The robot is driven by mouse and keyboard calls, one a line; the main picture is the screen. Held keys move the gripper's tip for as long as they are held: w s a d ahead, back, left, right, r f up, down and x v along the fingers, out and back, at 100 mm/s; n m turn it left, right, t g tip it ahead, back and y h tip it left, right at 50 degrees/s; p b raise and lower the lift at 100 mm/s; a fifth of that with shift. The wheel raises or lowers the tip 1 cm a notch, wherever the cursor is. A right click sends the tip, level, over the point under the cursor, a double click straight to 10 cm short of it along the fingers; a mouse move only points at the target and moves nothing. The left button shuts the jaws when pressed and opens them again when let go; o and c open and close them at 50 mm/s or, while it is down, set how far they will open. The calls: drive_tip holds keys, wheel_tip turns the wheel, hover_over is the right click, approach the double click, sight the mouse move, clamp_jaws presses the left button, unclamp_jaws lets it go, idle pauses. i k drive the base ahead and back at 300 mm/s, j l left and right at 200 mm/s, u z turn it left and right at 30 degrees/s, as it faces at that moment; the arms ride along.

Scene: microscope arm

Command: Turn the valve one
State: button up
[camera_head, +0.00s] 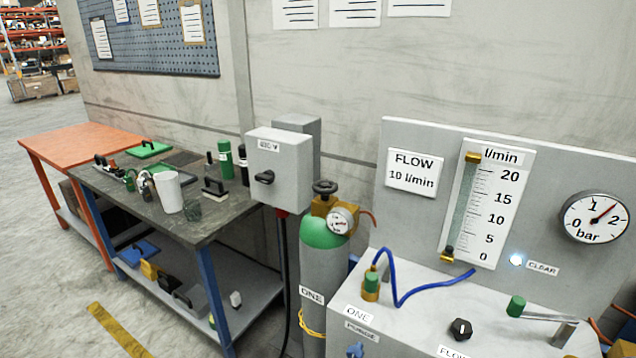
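A green-shouldered gas cylinder (322,270) labelled ONE stands between the workbench and the flow panel. On its top is a brass valve body with a black handwheel (325,187) and a small round gauge (342,219). The bench of the flow panel also has a label ONE (358,314), beside a brass fitting with a green top (371,282). A blue hose (390,285) runs from near this fitting toward the flow scale. Below is a label PURGE with a blue knob (355,350), partly cut off. My gripper is not in view.
The flow panel has a scale (487,200), a bar gauge (595,216) with a red needle, a lit CLEAR lamp (516,260), a black FLOW knob (460,329) and a green-ended lever (517,306). A grey switch box (280,165) hangs left of the cylinder. A cluttered workbench (195,228) stands left.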

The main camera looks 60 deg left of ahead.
sight(327, 188)
drive_tip(key=u, duration=1.65)
